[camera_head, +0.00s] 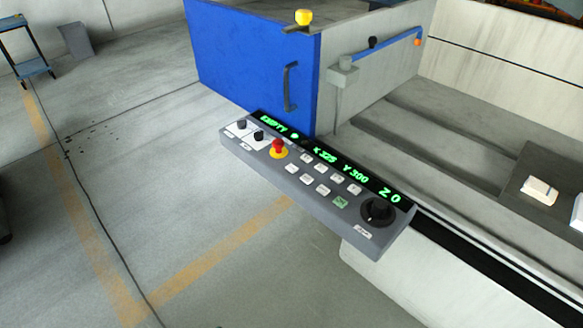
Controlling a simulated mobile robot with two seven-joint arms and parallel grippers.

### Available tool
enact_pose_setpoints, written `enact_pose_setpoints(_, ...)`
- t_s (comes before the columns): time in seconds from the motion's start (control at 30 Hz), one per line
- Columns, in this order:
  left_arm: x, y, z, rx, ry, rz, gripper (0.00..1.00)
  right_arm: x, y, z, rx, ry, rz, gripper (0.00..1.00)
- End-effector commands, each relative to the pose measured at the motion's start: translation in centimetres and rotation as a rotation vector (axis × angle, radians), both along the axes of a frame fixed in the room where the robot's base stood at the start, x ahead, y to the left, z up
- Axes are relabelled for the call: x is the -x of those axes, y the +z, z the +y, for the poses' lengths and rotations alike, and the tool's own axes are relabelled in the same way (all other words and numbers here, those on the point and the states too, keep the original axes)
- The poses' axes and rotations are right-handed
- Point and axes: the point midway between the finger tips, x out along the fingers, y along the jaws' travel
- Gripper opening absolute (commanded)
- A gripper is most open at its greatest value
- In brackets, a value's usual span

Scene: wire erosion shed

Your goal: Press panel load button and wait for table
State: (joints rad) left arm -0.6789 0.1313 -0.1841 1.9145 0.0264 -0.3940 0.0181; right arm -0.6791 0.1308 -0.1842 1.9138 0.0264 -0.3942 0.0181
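The control panel (300,197) is a grey slanted box at the middle of the head view, fixed at the front of the machine. Its black display strip shows green text that reads "EMPTY", "X 325", "Y 300" and "Z 0". Several small white buttons (322,190) and one green button (340,202) sit below the display. Their labels are too small to read, so I cannot tell which is the load button. A red mushroom button (279,147) on a yellow base and a black dial (378,211) are also on it. Neither gripper shows.
A blue door (252,62) with a dark handle stands behind the panel. The machine's work area (440,150) lies to the right, with a white block (539,191) on a dark plate. A blue stand (22,45) is far left. Open concrete floor lies left and in front.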

Motion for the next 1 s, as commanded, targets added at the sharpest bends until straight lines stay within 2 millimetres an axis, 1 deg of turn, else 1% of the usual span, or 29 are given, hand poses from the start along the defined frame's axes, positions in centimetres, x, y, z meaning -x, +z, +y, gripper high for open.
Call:
enact_pose_setpoints(0.03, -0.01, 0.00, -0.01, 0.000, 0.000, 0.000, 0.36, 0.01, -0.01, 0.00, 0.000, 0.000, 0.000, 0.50)
enact_pose_setpoints(0.3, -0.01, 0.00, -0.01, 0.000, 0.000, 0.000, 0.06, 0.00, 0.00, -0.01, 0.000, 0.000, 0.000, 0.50)
enact_pose_setpoints(0.37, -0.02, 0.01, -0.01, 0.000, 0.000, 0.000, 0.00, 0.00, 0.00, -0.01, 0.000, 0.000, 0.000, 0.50)
enact_pose_setpoints(1.0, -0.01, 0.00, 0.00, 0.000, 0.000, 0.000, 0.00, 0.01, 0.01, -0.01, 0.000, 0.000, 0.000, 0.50)
